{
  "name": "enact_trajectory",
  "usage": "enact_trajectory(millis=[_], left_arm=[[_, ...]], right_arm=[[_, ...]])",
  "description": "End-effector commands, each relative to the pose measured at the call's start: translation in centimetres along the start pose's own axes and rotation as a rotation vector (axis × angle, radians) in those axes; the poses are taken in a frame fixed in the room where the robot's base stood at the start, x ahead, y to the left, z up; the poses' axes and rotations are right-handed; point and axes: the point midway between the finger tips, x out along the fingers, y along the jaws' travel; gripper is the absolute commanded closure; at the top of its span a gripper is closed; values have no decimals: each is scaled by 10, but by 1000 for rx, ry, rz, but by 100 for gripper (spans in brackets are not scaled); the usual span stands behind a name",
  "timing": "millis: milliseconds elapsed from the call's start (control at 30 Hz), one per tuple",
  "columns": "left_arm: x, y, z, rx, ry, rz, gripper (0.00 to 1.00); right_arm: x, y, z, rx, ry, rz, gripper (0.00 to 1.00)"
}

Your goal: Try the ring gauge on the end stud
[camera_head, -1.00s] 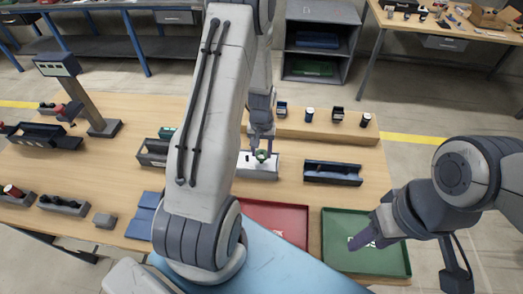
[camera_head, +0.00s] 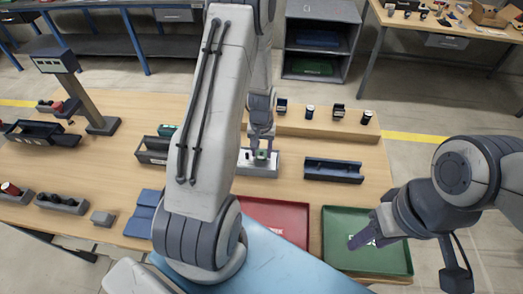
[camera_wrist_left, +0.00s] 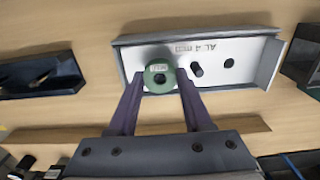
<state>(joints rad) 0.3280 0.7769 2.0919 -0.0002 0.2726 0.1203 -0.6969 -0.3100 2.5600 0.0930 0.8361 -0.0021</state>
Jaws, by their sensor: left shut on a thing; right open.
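My left gripper (camera_head: 262,136) reaches down to the white stud plate (camera_head: 256,170) in the middle of the table. In the left wrist view its fingers (camera_wrist_left: 160,88) are shut on the green ring gauge (camera_wrist_left: 160,66), which has a small label and a dark centre. The ring is over one end of the plate (camera_wrist_left: 212,49). The end stud cannot be told apart there, so I cannot tell whether the ring is around it. A dark stud (camera_wrist_left: 197,70) and a dark round spot (camera_wrist_left: 229,63) show beside the ring. My right gripper (camera_head: 366,238) is open and empty above the green tray.
The green tray (camera_head: 337,217) and red tray (camera_head: 290,207) lie at the front. A dark blue holder (camera_head: 333,170) is right of the plate. Several small parts stand on a raised wooden shelf (camera_head: 290,121) behind it. A display post (camera_head: 85,95) stands at left.

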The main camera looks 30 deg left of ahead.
Motion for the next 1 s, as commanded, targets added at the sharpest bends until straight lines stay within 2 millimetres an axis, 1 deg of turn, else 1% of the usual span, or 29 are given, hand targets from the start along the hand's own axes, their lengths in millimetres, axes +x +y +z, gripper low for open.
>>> enact_trajectory(millis=[800,1000], left_arm=[[13,0,0,0,0,0,100],[14,0,0,0,0,0,100]], right_arm=[[10,1,0,0,0,0,50],[10,1,0,0,0,0,50]])
